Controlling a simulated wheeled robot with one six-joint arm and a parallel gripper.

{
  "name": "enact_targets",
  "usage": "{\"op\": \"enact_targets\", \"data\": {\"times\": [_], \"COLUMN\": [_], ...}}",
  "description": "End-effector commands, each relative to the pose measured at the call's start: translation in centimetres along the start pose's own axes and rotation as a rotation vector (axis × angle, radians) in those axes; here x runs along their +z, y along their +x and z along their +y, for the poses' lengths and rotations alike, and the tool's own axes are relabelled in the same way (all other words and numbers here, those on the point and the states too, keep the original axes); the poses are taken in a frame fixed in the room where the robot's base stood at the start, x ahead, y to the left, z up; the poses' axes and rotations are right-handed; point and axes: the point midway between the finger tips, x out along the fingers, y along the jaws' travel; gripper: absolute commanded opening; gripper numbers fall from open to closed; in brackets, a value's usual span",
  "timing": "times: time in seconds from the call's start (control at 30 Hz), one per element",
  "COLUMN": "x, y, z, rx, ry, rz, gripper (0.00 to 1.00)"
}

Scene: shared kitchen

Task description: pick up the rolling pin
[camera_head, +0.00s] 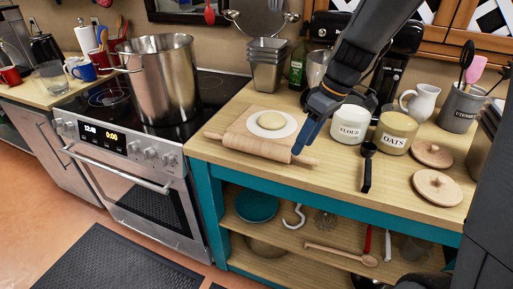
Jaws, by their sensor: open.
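The wooden rolling pin (252,147) lies across the front of the wooden counter, along the near edge of a board. Its left handle is clear, and its right handle points toward the front right. My gripper (300,145) is over the right part of the pin, pointing down, with a blue finger in front of the pin's right end. The second finger is hard to make out. I cannot tell whether the finger touches the pin. The gripper is open.
Behind the pin, dough (271,120) lies on a pale round on the board (240,127). To the right stand the flour jar (349,125) and oats jar (396,131), with a black scoop (367,168) in front. A large pot (161,80) stands on the stove at left.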

Motion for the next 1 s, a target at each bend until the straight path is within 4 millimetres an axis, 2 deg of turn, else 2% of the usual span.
{"op": "enact_targets", "data": {"times": [0.13, 0.3, 0.67, 1.0], "x": [-2.9, -4.3, -4.7, -4.9], "y": [-0.2, -0.3, 2.8, 6.6], "z": [1.1, 1.4, 1.1, 0.7], "rx": [-0.042, -0.061, -0.064, -0.063], "ry": [-0.169, -0.263, -0.274, -0.274], "rz": [0.059, 0.093, 0.096, 0.096], "gripper": [0.45, 0.45, 0.45, 0.45]}}
